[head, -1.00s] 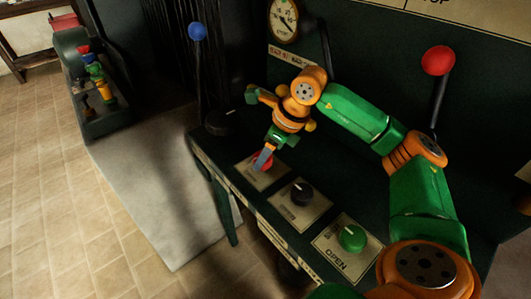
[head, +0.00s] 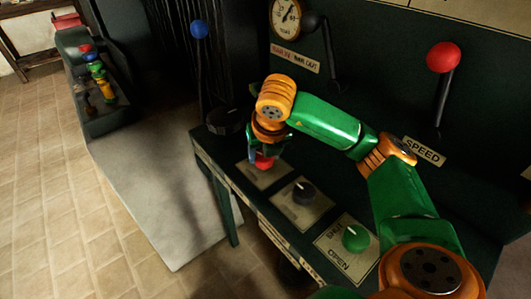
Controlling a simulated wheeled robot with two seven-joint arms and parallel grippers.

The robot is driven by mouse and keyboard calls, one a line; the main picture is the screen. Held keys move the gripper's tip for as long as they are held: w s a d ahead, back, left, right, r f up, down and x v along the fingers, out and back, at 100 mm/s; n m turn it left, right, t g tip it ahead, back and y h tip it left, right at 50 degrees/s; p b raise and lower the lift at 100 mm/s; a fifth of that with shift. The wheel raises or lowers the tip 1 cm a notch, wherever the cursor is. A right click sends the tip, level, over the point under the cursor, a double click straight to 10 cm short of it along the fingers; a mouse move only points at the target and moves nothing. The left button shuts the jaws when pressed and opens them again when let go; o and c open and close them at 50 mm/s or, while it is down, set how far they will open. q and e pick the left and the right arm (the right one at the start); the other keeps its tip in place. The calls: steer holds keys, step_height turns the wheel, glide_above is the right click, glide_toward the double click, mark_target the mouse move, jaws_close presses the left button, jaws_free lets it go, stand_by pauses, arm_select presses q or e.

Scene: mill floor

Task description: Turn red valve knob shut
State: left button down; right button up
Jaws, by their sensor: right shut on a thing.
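The red valve knob (head: 264,162) sits on its pale label plate (head: 268,178) on the dark green bench panel, left of the black knob. My right gripper (head: 264,155) comes down on it from above and is shut on it. The gripper and wrist hide the knob's upper part and any pointer mark, so its turn cannot be read. My left gripper is not in view.
A black knob (head: 304,191) and a green knob (head: 355,238) marked shut and open stand to the right. A blue-topped lever (head: 198,30), a red-topped lever (head: 443,57) and a gauge (head: 286,17) surround my arm.

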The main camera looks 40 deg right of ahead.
steer(key=shift+m+g+h, duration=0.4)
steer(key=shift+m+h, duration=0.1)
steer(key=shift+m, duration=1.4)
steer(key=o, duration=1.4)
steer(key=shift+w, duration=0.1)
steer(key=p+v, duration=0.3)
steer(key=v, duration=0.4)
steer(key=shift+a+p, duration=0.1)
steer(key=shift+p, duration=0.2)
